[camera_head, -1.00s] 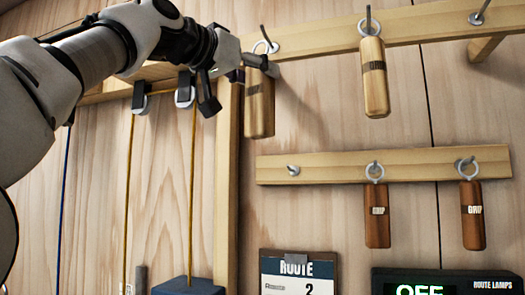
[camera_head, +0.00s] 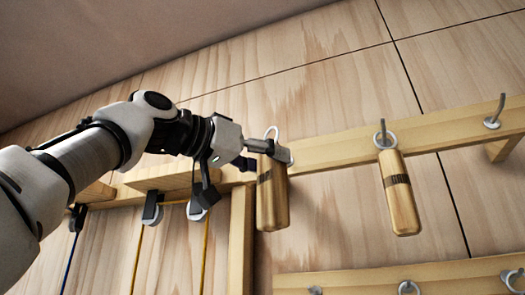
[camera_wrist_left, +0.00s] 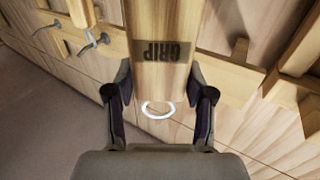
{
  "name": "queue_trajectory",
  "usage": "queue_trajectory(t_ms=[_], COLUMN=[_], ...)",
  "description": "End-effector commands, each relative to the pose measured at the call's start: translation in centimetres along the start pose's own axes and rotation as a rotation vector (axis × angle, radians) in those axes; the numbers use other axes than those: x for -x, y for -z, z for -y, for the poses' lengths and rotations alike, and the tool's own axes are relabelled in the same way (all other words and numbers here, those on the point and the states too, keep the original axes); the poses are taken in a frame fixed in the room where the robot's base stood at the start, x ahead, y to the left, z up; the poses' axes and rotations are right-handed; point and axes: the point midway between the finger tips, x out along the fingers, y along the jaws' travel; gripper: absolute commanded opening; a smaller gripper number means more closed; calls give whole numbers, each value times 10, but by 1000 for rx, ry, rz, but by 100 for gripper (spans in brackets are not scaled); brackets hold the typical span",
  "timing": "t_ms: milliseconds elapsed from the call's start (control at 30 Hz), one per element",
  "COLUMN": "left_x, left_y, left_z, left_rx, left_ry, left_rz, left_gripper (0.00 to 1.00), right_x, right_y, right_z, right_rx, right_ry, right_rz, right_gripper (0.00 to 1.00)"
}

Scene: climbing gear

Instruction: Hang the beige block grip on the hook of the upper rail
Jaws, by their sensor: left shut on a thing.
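The beige block grip (camera_head: 272,205) hangs upright from my left gripper (camera_head: 266,147), which is shut on its top end in front of the upper rail (camera_head: 335,150). Its white ring (camera_head: 271,132) stands above the fingers. In the left wrist view, the block (camera_wrist_left: 160,22) shows its dark GRIP band, with the ring (camera_wrist_left: 158,109) between the fingers (camera_wrist_left: 160,92). The hook behind the gripper is mostly hidden; I cannot tell whether the ring touches it. My right gripper is not in view.
Another beige grip (camera_head: 400,195) hangs on the upper rail's middle hook (camera_head: 382,132). The right hook (camera_head: 495,113) is empty. A lower rail (camera_head: 440,279) runs below. Pulleys (camera_head: 197,210) with cords are at the left. The wall above the upper rail is clear.

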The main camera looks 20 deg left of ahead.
Motion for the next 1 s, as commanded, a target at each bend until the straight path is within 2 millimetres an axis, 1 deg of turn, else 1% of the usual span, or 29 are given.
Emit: queue_trajectory(t_ms=[33, 600, 700, 1000], left_x=[-3, -38, -44, -49], left_y=[2, -2, -9, -15], left_z=[2, 23, 26, 29], left_rx=[1, 1, 1, 0], left_ry=[0, 2, 2, 0], left_rz=[0, 0, 0, 0], left_gripper=[0, 0, 0, 0], right_x=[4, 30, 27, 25], right_y=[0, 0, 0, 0], right_z=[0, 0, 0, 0], right_rx=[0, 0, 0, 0], right_ry=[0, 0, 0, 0], right_rz=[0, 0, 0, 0], right_gripper=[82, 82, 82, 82])
